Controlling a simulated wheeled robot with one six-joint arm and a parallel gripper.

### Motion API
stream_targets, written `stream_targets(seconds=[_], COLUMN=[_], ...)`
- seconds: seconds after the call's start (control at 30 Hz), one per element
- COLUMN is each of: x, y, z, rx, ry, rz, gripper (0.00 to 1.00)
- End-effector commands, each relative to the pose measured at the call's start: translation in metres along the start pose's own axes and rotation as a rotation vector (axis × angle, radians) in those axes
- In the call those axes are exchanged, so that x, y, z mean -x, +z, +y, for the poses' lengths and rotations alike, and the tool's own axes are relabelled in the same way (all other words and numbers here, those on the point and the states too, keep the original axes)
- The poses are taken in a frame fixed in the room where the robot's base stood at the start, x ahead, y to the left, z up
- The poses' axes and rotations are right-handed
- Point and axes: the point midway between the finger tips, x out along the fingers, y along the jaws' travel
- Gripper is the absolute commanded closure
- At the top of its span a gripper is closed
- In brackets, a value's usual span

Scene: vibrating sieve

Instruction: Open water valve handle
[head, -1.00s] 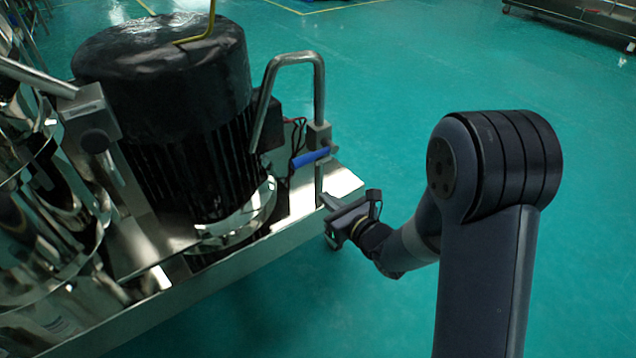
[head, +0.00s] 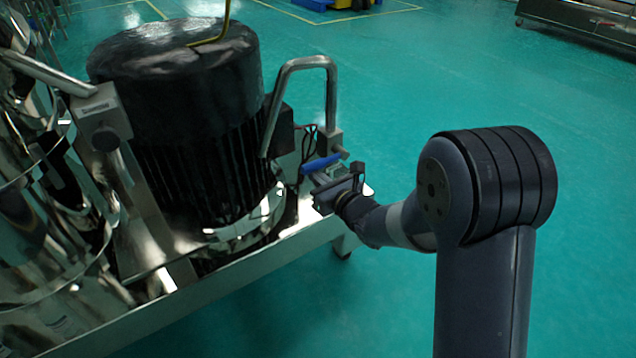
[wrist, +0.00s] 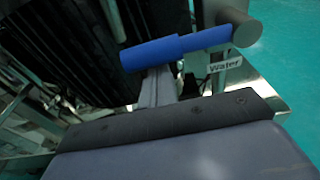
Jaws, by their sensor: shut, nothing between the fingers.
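The blue water valve handle (head: 321,163) sits on a bent steel pipe (head: 331,100) beside the black motor. In the wrist view the blue handle (wrist: 178,48) reaches left from a round metal valve body (wrist: 246,31), roughly level in the picture. A "Water" label (wrist: 226,64) hangs just below it. My gripper (head: 322,188) is shut and empty, close below the handle in the head view. In the wrist view my shut fingers (wrist: 157,88) point at the underside of the handle. I cannot tell whether they touch it.
The large black motor (head: 190,110) stands left of the pipe on a steel base frame (head: 230,262). Shiny steel sieve parts (head: 50,210) fill the left side. Open green floor (head: 430,70) lies behind and to the right.

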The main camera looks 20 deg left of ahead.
Motion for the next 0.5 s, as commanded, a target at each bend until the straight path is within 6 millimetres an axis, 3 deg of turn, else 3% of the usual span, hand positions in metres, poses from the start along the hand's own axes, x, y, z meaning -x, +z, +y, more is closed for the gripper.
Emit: stream_targets(seconds=[0.5], x=[0.0005], y=[0.0020], z=[0.0001], rx=[-0.051], ry=[0.006], rz=[0.000], gripper=[1.00])
